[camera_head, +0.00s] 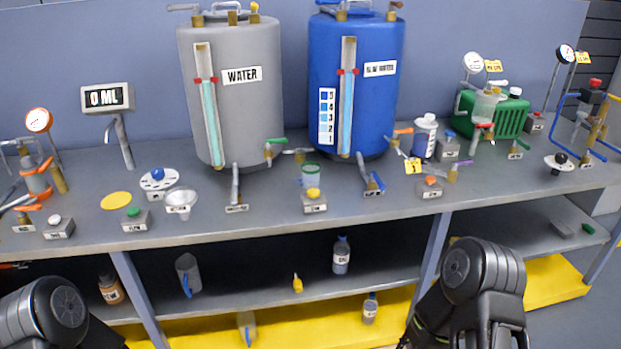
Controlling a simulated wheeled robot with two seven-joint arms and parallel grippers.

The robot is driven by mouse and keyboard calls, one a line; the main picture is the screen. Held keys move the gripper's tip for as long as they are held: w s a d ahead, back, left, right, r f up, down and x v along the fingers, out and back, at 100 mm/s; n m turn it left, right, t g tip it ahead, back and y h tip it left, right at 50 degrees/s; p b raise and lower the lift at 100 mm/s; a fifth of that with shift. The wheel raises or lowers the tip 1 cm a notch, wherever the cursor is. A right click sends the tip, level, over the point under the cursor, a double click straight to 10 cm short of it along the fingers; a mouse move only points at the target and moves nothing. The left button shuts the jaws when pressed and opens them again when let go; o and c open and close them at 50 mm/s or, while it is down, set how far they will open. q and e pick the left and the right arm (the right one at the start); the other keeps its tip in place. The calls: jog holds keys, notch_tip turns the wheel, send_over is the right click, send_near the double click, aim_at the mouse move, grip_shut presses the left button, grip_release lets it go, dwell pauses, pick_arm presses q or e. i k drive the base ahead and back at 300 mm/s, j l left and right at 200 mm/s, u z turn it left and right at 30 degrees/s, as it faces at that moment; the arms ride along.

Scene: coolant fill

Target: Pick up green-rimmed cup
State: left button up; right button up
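The green-rimmed cup (311,174) is small, clear and upright. It stands on the bench between the grey water tank and the blue tank, just behind a small grey box with a yellow button (313,201). The box hides the cup's lower part. Only dark links of my arms show, one at the lower left and one at the lower right, both in front of the bench and well away from the cup. The fingertips of both grippers are out of view.
The grey water tank (233,120) and blue tank (372,60) stand behind the cup. A funnel (180,200) is farther left. The bench front edge (280,225) is mostly clear.

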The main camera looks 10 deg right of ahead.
aim_at(310, 171)
jog(key=i+l, duration=0.15)
jog(key=i, duration=0.6)
jog(key=z, duration=1.65)
